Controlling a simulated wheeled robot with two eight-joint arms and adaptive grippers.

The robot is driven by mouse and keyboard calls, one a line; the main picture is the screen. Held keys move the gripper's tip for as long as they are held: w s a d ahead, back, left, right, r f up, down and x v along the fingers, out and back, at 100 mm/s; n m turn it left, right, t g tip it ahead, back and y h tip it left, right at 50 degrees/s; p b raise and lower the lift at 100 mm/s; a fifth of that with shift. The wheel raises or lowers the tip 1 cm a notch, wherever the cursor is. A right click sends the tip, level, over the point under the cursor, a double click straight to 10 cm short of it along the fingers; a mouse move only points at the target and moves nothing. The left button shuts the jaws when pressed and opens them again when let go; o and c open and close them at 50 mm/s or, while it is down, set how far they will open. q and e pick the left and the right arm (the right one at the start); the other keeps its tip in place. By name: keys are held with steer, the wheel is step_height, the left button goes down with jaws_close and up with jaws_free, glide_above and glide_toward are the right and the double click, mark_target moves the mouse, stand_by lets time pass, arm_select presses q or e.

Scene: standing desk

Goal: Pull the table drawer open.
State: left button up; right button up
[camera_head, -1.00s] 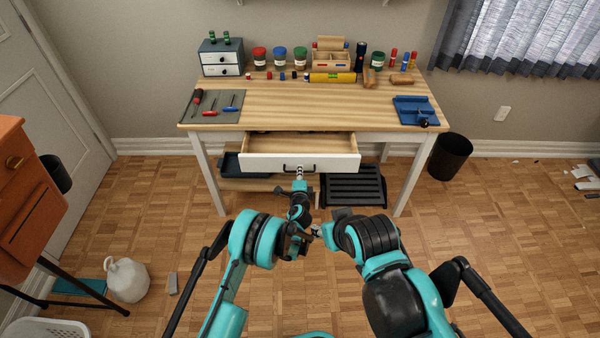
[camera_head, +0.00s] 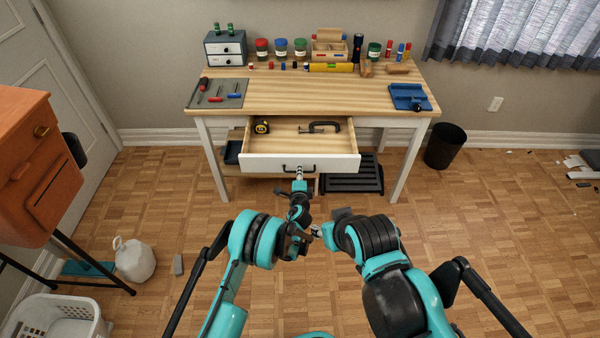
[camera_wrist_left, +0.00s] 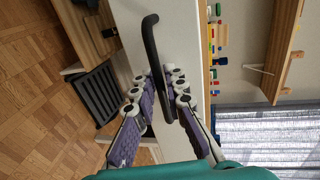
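The table drawer (camera_head: 300,163) is pulled well out of the wooden workbench, its white front facing me. A yellow and black tape measure (camera_head: 261,127) and a dark clamp (camera_head: 320,127) lie inside. The black bar handle (camera_wrist_left: 151,35) is on the front. My left gripper (camera_head: 299,173) is at the handle; in the left wrist view its two fingers lie on either side of the bar, closed on its lower part. My right arm is folded at the lower middle; its gripper (camera_head: 317,230) is small and partly hidden, so its opening is unclear.
A black bin (camera_head: 445,147) stands right of the bench. An orange cabinet (camera_head: 35,165) is at the left. The floor before the drawer is clear.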

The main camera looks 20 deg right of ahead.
arm_select(q)
steer(key=v, duration=0.7)
steer(key=shift+s, duration=0.25)
steer(key=shift+a, duration=0.15)
stand_by(0.3)
steer(key=w+a+r+n+g+y, duration=0.1)
steer(key=w+a+r+n+y, duration=0.15)
steer(key=a+r, duration=0.35)
steer(key=w+a+r+n+y, duration=0.1)
steer(key=a+r+n, duration=0.2)
steer(key=a+r, duration=0.3)
steer(key=s+a+r+n+g+y, duration=0.1)
steer(key=s+a+r+n, duration=0.2)
steer(key=a+r, duration=0.25)
steer(key=s+a+r+n+g, duration=0.1)
steer(key=s+a+r+n, duration=0.2)
steer(key=a+r, duration=0.3)
steer(key=s+a+r+n+g, duration=0.3)
steer(key=s+a+n, duration=0.2)
steer(key=s+a, duration=0.65)
steer(key=s+a+f+n+g, duration=0.1)
steer(key=s+n, duration=0.1)
steer(key=s, duration=0.7)
steer(key=s+a+f+n+g, duration=0.1)
steer(key=s+n, duration=0.1)
steer(key=s, duration=0.7)
steer(key=shift+s+a+f+n, duration=0.25)
steer(key=shift+s+f+n, duration=0.1)
